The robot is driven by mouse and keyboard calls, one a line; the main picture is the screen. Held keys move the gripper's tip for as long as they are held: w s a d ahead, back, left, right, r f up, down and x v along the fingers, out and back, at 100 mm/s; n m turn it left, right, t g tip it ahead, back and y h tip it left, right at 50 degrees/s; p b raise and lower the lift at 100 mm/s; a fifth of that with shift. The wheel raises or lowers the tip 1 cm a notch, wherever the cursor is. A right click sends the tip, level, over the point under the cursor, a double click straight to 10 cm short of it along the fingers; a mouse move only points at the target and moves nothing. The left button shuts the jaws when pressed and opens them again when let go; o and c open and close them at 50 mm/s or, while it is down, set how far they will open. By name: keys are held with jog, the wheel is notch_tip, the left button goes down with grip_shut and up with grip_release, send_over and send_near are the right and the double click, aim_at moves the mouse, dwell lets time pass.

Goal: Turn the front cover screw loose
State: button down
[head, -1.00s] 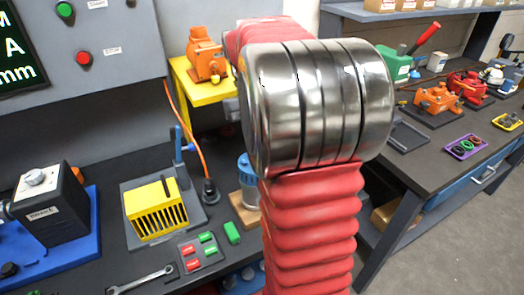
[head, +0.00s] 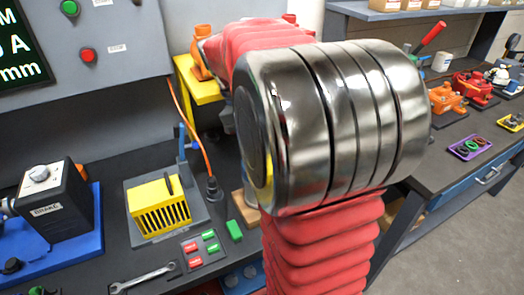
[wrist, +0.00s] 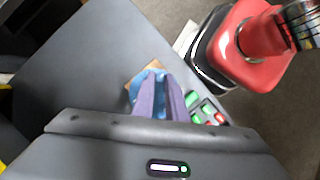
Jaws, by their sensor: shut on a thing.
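My gripper (wrist: 158,90) shows in the wrist view as two narrow purple-grey fingers, close together, over a blue part (wrist: 147,74) on a small wooden block (wrist: 130,84). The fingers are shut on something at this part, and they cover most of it. I cannot make out a screw or its cover. In the head view my red arm and its shiny metal joint hide the gripper and the blue part. Only the left edge of the wooden block (head: 239,201) shows there.
A yellow slotted box (head: 158,208), a panel of red and green buttons (head: 203,246) and a wrench (head: 143,277) lie on the dark bench. A black brake unit (head: 52,205) stands left. An orange motor (head: 201,62) stands on a yellow stand behind. A purple tray (head: 470,147) is on the right bench.

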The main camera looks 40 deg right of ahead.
jog(key=shift+f, duration=0.15)
jog(key=c, duration=1.7)
grip_release()
jog(key=shift+c, duration=0.2)
jog(key=shift+r, duration=0.2)
jog(key=v, duration=1.3)
jog(key=shift+w+r, duration=0.15)
jog(key=shift+w, duration=0.1)
jog(key=shift+a, duration=0.1)
